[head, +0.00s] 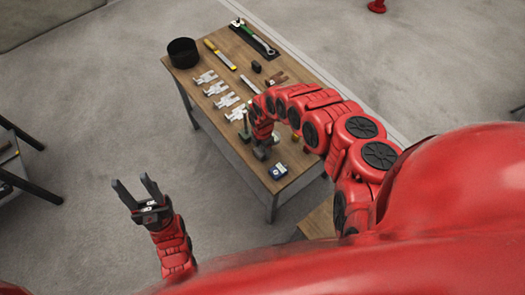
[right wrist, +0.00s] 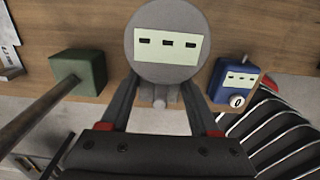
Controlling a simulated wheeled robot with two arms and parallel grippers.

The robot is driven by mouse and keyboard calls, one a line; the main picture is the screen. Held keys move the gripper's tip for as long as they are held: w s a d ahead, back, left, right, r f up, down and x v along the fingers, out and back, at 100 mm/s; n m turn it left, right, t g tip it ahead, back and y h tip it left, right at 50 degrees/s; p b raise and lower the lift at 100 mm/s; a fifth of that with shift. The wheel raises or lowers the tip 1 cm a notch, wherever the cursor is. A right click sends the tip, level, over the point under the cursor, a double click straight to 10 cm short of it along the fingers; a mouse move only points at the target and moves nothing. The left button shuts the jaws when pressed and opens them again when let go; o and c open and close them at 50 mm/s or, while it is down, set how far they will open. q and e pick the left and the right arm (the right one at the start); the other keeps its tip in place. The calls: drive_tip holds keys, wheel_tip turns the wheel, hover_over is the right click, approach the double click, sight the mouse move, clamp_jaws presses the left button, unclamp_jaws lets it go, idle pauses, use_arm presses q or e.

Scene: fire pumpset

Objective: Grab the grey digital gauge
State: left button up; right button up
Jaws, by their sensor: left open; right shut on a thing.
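The grey digital gauge (right wrist: 172,42) is round, with a pale display showing dark marks, and fills the top middle of the right wrist view. My right gripper (right wrist: 160,92) is shut on its lower part, one finger on each side. In the head view the right gripper (head: 262,146) is over the near end of the wooden table, and the gauge is small and hard to make out there. My left gripper (head: 133,186) is open and empty, over the floor to the left of the table.
The wooden table (head: 225,134) also carries a blue device (head: 278,171), which shows right of the gauge in the wrist view (right wrist: 236,86). A green block (right wrist: 78,72) with a rod is left of it. Several pale metal parts (head: 216,88) and a black bowl (head: 183,52) lie further off.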

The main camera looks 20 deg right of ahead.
clamp_jaws()
drive_tip(key=shift+r, duration=0.15)
drive_tip(key=shift+r+b, duration=0.35)
drive_tip(key=shift+r, duration=0.5)
drive_tip(key=shift+s+a+r, duration=0.1)
drive_tip(key=shift+s+r, duration=0.1)
drive_tip(key=shift+r, duration=0.25)
drive_tip(key=shift+s+a+r, duration=0.1)
drive_tip(key=shift+s+r, duration=0.05)
drive_tip(key=shift+r, duration=0.3)
drive_tip(key=s+a, duration=0.1)
drive_tip(key=s, duration=0.1)
drive_tip(key=s+a+p, duration=0.1)
drive_tip(key=s, duration=0.3)
drive_tip(key=shift+s+a+r+p, duration=0.35)
drive_tip(key=shift+a+p, duration=0.05)
drive_tip(key=s+a+p, duration=0.3)
drive_tip(key=s+p, duration=0.3)
drive_tip(key=s, duration=0.1)
drive_tip(key=shift+a+r, duration=0.2)
drive_tip(key=shift+r, duration=0.1)
